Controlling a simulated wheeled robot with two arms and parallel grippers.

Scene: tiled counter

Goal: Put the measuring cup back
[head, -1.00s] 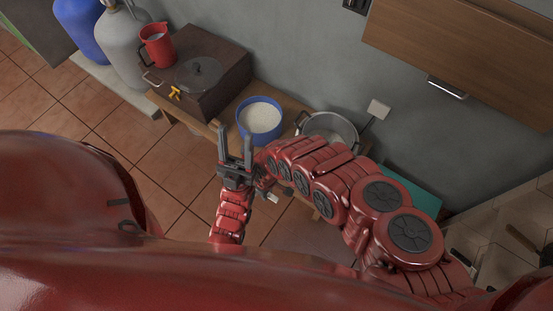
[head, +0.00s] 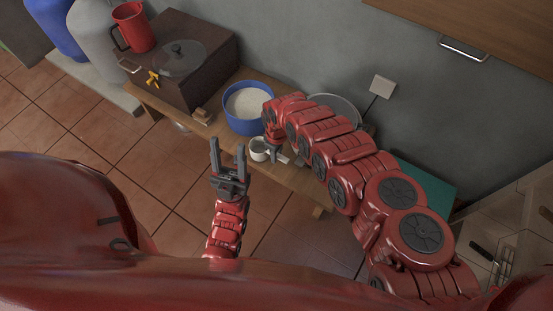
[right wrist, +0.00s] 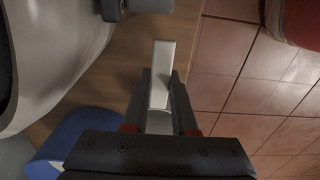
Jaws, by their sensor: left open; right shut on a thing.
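The small pale measuring cup (head: 258,148) shows in the head view beside the blue bowl, over the front of the wooden table. My right gripper (head: 276,150) is shut on its handle. In the right wrist view a light, flat handle (right wrist: 164,72) sticks out between the dark fingers of my right gripper (right wrist: 160,92); the cup's own bowl cannot be made out there. Whether the cup touches the table is unclear. My left gripper (head: 227,148) is open and empty, left of the cup, with its fingers pointing up in the picture.
The blue bowl (head: 232,119) of white contents stands behind the cup. A metal pot (head: 338,103) is partly hidden by my right arm. A dark box (head: 215,64) with a round lid and a red jug (head: 133,27) stands at left. A teal board (head: 425,185) lies right.

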